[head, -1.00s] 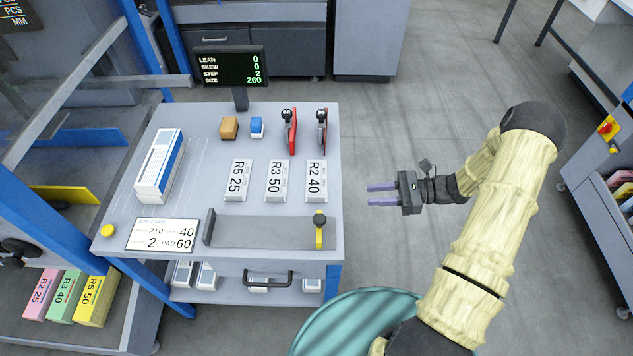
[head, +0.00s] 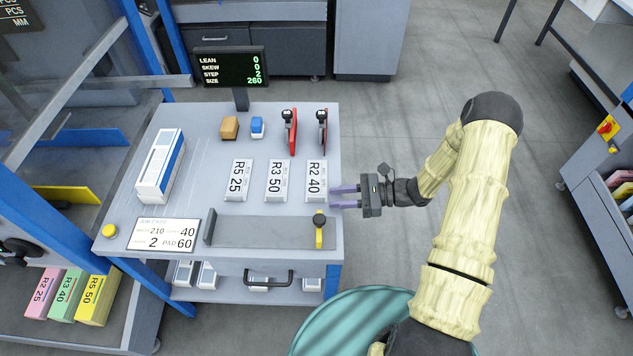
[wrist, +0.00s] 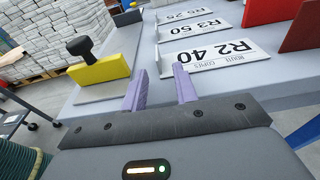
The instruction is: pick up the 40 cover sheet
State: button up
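The 40 cover sheet (head: 317,180), marked "R2 40", lies at the right end of a row of three white sheets on the grey table. In the wrist view the same sheet (wrist: 215,55) lies just beyond my fingertips, with its "R2 40" print upside down. My gripper (head: 343,197) is open and empty at the table's right edge. Its two purple fingers point left, close to the sheet's lower right corner. In the wrist view the fingers (wrist: 160,83) stand apart with nothing between them. I cannot tell whether a finger touches the sheet.
The R3 50 sheet (head: 278,181) and R5 25 sheet (head: 241,180) lie to the left. A yellow stop with a black knob (head: 319,232) stands in front on a dark grey strip (head: 262,232).

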aim_at(325, 198)
jog(key=a, duration=0.4)
jog(key=shift+a+f, duration=0.25)
jog(key=shift+a, duration=0.15)
jog(key=shift+c, duration=0.2)
grip_shut()
